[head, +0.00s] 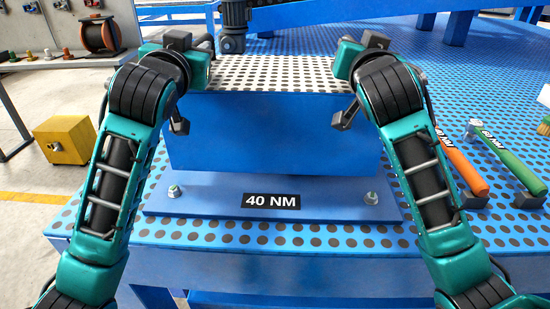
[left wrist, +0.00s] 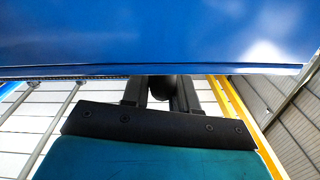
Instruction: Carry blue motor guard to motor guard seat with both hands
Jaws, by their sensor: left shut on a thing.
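The blue motor guard (head: 265,135) is a large blue box with a pale, dotted top, in the middle of the head view. A blue plate (head: 215,200) with a "40 NM" label and two bolts shows below it. I cannot tell whether this plate is the seat or belongs to the guard, nor whether any gap lies between. My left gripper (head: 178,122) is at the guard's left side. In the left wrist view, its fingers (left wrist: 160,92) close around a dark round part under the blue panel (left wrist: 140,35). My right gripper (head: 345,117) is at the right side; its grip is unclear.
The dotted blue table (head: 300,237) carries the plate. A blue raised frame (head: 350,12) is behind. A yellow box (head: 65,139) stands at the left.

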